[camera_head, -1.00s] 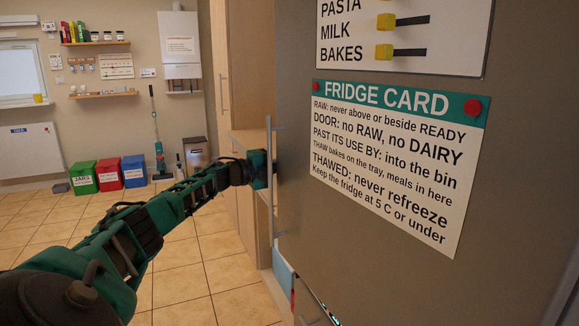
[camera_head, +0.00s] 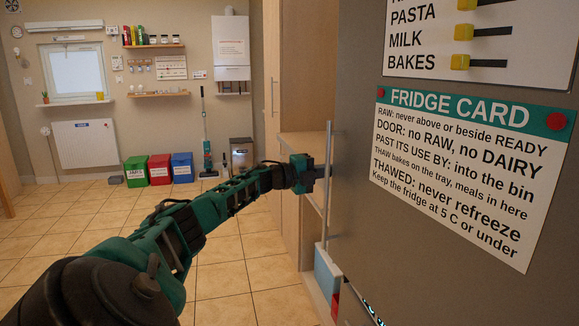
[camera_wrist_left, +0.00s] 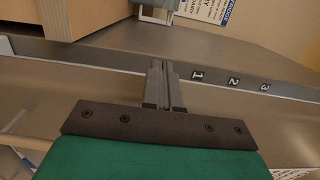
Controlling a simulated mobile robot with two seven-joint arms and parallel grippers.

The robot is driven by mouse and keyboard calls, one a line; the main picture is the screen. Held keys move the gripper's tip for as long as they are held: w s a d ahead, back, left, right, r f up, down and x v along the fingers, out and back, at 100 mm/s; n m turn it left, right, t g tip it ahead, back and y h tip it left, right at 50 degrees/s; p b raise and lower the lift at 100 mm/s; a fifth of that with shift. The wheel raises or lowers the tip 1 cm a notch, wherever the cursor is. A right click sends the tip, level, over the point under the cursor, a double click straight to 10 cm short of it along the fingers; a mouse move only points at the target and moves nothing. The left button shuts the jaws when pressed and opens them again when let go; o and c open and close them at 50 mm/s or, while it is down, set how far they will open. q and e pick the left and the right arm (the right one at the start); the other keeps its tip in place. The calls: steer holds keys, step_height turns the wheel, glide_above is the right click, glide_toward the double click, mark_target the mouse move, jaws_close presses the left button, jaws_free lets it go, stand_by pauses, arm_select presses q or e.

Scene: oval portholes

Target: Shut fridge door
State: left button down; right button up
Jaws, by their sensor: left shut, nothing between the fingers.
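The grey fridge door (camera_head: 352,150) fills the right of the head view, its front facing me. It carries a fridge card (camera_head: 465,170) and a vertical bar handle (camera_head: 327,190) near its left edge. It seems to stand ajar, as coloured items show past its lower left edge. My left gripper (camera_head: 324,172) is at the handle and door edge; whether it touches them I cannot tell. In the left wrist view its fingers (camera_wrist_left: 165,88) are together and empty, pointing at a grey strip (camera_wrist_left: 215,77) marked 1, 2, 3. My right gripper is out of view.
A tall wooden cabinet (camera_head: 298,70) and a counter (camera_head: 303,142) stand behind my left gripper. Green (camera_head: 136,171), red (camera_head: 159,169) and blue (camera_head: 182,167) bins stand by the far wall. The tiled floor to the left is clear.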

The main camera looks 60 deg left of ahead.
arm_select(q)
steer(key=s+a+b, duration=0.5)
steer(key=a+b, duration=0.1)
steer(key=a, duration=0.2)
steer(key=shift+a+b, duration=0.2)
steer(key=shift+b, duration=0.15)
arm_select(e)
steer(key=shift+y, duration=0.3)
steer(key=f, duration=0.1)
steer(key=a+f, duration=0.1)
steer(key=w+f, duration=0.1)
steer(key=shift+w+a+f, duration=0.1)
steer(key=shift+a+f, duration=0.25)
